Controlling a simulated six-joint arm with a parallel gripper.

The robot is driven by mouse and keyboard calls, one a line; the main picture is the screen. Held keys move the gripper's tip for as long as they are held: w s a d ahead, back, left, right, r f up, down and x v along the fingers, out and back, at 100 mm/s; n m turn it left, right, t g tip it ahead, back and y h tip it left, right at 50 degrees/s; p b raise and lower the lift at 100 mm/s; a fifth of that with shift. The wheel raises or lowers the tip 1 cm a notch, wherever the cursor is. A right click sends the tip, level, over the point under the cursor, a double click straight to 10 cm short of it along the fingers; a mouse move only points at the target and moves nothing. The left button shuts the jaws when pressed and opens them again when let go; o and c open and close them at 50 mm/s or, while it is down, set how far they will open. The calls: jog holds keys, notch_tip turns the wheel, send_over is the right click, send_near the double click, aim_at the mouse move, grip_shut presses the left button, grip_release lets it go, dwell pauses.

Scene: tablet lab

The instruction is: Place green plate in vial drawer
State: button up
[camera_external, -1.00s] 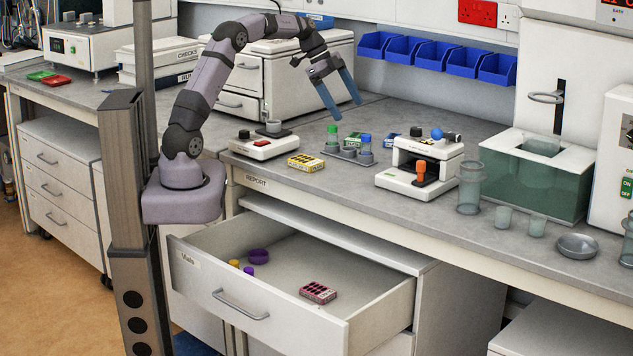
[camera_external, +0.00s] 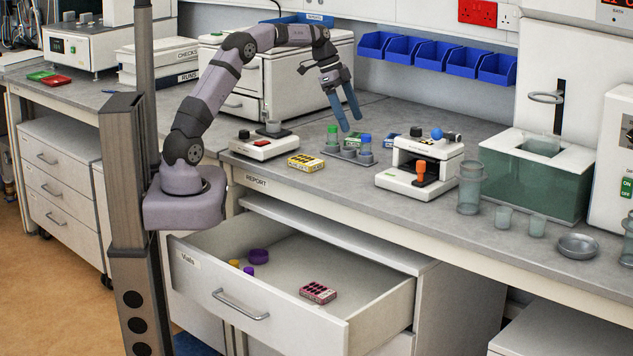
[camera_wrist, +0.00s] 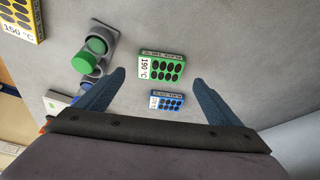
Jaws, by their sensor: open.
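The green plate (camera_wrist: 162,68), marked 190 °C with dark wells, lies flat on the bench. In the external view the green plate (camera_external: 353,138) is partly hidden behind the vial rack. My gripper (camera_external: 351,124) is open and empty above it, fingers pointing down. In the wrist view my gripper (camera_wrist: 158,77) has its fingertips on either side of the green plate's image, apart from it. The vial drawer (camera_external: 235,308), labelled Vials, is pulled open below the bench.
A blue plate (camera_wrist: 166,103) lies close to the green one. The grey rack (camera_external: 347,154) with green- and blue-capped vials stands in front. A yellow plate (camera_external: 306,163) and a white device (camera_external: 420,170) flank it. The drawer floor has bare room around its contents.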

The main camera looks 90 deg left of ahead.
aim_at(357, 136)
jog(key=shift+p+x, duration=0.35)
jog(key=shift+x, duration=2.2)
jog(key=c, duration=1.2)
notch_tip(357, 136, up, 10)
jog(key=shift+r+p, duration=0.1)
jog(key=shift+p, duration=0.2)
